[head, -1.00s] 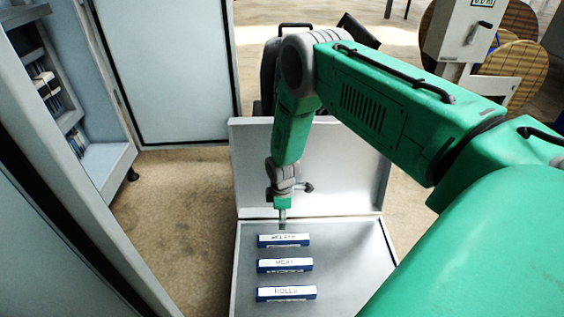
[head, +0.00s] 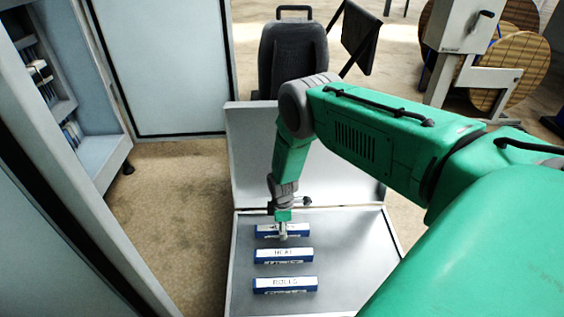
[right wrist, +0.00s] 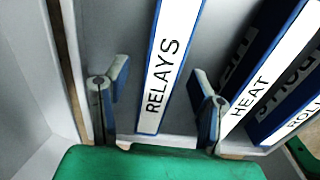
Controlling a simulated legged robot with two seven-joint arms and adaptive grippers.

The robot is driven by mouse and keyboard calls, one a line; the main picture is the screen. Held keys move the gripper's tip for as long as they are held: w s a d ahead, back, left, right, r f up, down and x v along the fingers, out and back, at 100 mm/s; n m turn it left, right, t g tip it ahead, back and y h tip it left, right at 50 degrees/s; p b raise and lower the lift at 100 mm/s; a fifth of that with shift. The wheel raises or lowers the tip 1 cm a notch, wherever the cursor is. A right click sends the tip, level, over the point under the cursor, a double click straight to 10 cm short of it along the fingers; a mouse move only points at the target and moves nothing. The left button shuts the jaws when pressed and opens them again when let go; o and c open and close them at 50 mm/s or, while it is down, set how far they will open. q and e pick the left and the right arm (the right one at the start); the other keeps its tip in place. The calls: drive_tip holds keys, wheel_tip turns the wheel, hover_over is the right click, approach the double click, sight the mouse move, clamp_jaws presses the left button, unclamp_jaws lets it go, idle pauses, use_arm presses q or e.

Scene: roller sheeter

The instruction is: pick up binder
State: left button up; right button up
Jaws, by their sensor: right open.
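Three blue binders with white spine labels lie in a row on a grey metal surface. The farthest is the RELAYS binder (head: 301,230), then the HEAT binder (head: 284,256), then the ROLLS binder (head: 285,285) nearest me. My right gripper (head: 283,235) points down at the RELAYS binder and covers part of its label. In the right wrist view, the open fingers of the gripper (right wrist: 160,90) stand on either side of the RELAYS binder (right wrist: 168,60), with a gap on both sides. The right finger is close to the HEAT binder (right wrist: 262,72). My left gripper is not in view.
The grey metal surface (head: 345,245) has free room right of the binders. A raised panel (head: 340,165) stands behind it. A black chair (head: 292,60) is beyond. An open cabinet with shelves (head: 85,130) stands at the left, with bare floor (head: 170,210) between.

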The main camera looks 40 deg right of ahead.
drive_tip(key=shift+f, duration=0.6)
drive_tip(key=shift+r, duration=0.1)
clamp_jaws()
drive_tip(key=shift+r, duration=0.15)
wheel_tip(320, 180, up, 30)
drive_tip(key=p, duration=1.7)
